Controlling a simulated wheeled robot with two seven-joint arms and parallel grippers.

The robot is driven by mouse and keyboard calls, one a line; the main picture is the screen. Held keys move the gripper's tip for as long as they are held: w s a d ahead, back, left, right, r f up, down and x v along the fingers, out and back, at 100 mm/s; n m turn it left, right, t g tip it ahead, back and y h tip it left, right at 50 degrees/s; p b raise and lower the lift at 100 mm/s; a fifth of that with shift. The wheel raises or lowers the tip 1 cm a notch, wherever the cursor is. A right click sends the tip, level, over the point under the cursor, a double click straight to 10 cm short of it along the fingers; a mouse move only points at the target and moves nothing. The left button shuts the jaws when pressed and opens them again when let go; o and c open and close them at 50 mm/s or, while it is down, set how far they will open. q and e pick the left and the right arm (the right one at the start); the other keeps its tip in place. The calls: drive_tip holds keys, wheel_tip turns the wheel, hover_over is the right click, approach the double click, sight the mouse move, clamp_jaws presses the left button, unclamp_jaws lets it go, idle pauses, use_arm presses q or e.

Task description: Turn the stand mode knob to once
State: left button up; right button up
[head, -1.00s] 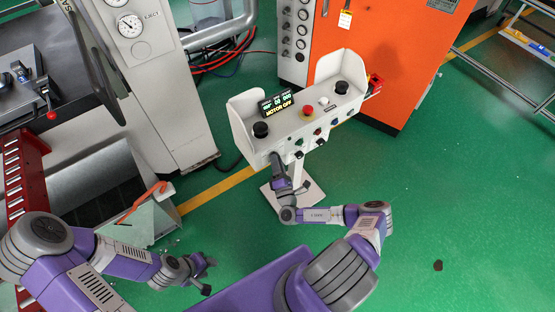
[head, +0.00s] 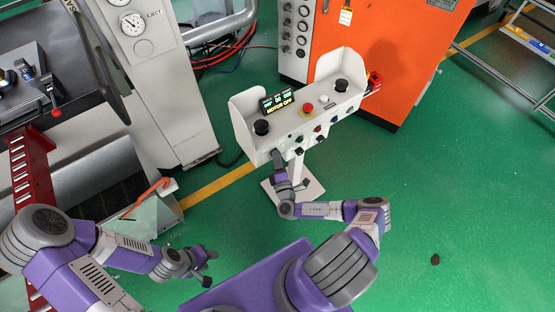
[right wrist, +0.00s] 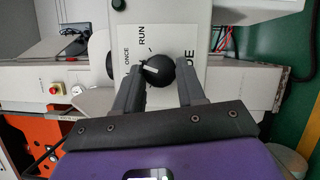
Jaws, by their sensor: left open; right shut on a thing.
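The white control stand (head: 262,148) is in the middle of the head view. The stand mode knob (right wrist: 160,71) is black and round with a white line, on a white label in the right wrist view. "ONCE" is printed left of the knob and "RUN" above it; the line lies nearly across, its left end towards "ONCE". My right gripper (right wrist: 160,84) is shut on the knob, one finger on each side. In the head view this gripper (head: 277,156) is at the left end of the stand's front and hides the knob. My left gripper (head: 206,268) is open and empty, low over the floor.
The stand's top has a lit display (head: 277,101) reading "MOTOR OFF", a red button (head: 308,109) and two black caps. An orange cabinet (head: 395,50) stands behind it, a grey machine (head: 150,80) to the left.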

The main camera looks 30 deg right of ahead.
drive_tip(key=o, duration=1.1)
drive_tip(key=shift+c, duration=0.2)
drive_tip(key=v, duration=0.7)
drive_tip(key=shift+s, duration=0.3)
